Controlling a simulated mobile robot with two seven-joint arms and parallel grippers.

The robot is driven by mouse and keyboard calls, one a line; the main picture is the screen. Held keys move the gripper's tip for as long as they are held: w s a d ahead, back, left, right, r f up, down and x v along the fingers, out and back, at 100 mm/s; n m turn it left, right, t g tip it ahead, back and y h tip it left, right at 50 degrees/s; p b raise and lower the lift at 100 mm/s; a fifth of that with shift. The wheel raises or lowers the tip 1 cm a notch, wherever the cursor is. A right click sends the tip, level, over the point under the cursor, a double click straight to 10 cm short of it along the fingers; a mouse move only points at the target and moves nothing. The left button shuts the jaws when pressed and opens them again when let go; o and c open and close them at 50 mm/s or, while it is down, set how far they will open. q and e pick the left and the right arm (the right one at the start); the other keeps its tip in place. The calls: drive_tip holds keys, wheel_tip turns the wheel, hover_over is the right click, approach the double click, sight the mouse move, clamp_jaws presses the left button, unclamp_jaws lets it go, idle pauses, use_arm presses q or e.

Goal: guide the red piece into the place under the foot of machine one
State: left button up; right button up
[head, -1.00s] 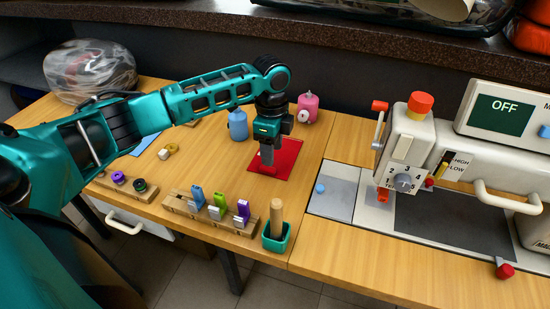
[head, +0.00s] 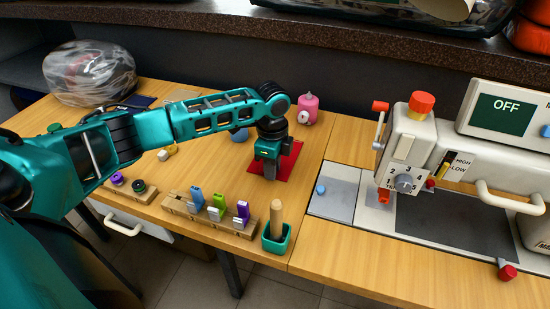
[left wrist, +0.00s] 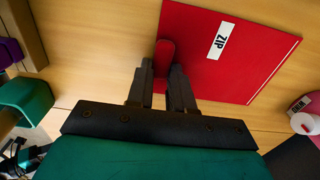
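The red piece (head: 291,160) is a flat red sheet on the wooden table, left of the machine. In the left wrist view the red sheet (left wrist: 245,50) has a white "ZIP" label and a raised red tab (left wrist: 165,50) at its edge. My left gripper (head: 269,179) points down at the sheet's near edge. In the wrist view its fingertips (left wrist: 162,68) are slightly apart at the tab; whether they clamp it is unclear. The sewing machine (head: 408,140) stands to the right, its display reading OFF. Its foot area (head: 384,197) has a red-orange part above the bed. My right gripper is out of view.
A wooden rack (head: 230,222) with coloured clips and a green cup (head: 277,240) with a wooden stick stand in front. A pink bottle (head: 308,108) is behind the sheet. A blue item (head: 239,134) is partly behind my arm. A grey plate (head: 333,192) lies left of the machine.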

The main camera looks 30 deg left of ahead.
use_arm(q)
clamp_jaws()
drive_tip(key=shift+r, duration=0.15)
